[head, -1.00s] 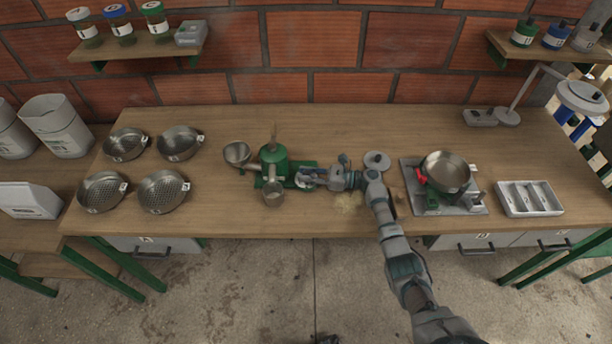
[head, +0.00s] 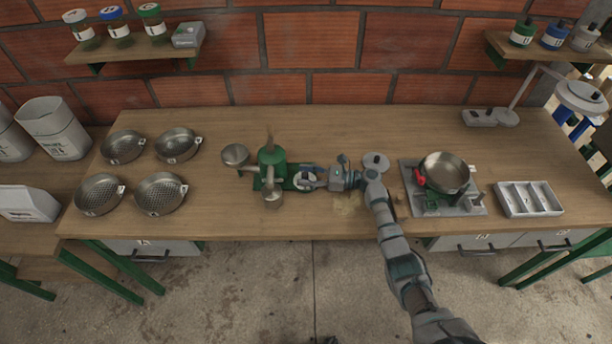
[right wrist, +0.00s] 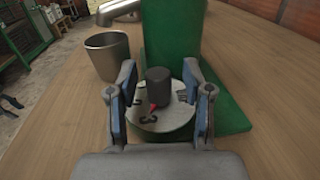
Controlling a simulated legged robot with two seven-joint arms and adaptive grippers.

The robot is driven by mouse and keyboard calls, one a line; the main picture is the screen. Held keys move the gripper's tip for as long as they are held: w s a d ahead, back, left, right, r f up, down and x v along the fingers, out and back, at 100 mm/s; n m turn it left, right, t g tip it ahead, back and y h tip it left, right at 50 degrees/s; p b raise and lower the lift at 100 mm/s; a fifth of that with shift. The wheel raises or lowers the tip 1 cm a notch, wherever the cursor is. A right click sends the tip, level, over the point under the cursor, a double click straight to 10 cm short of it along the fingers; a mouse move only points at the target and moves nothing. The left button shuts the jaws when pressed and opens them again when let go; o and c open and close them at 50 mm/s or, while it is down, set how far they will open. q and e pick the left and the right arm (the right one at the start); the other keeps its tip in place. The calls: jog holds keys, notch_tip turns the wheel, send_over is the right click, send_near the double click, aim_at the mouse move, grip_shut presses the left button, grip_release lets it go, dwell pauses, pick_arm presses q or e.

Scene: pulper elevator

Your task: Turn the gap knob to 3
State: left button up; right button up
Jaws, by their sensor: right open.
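The green pulper (head: 272,160) stands on the workbench with a green base plate reaching right. On that plate is a round white dial (head: 305,179), also in the right wrist view (right wrist: 160,117). The dark gap knob (right wrist: 158,87) rises from the dial's middle. Its red pointer (right wrist: 153,107) points toward the camera, close to a dark mark that looks like a 3. My right gripper (head: 310,178) is open over the dial; in the wrist view its blue-padded fingers (right wrist: 160,95) stand either side of the knob, with visible gaps. My left gripper is not in view.
A metal cup (right wrist: 107,55) stands beside the pulper. Several sieve pans (head: 160,193) are at the left. A scale with a metal bowl (head: 445,172) and a compartment tray (head: 528,198) are at the right. The bench's back middle is clear.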

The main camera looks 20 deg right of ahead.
aim_at(306, 173)
notch_tip(306, 173, up, 10)
jog(key=shift+d+f, duration=0.1)
jog(key=shift+f, duration=0.15)
dwell(0.5)
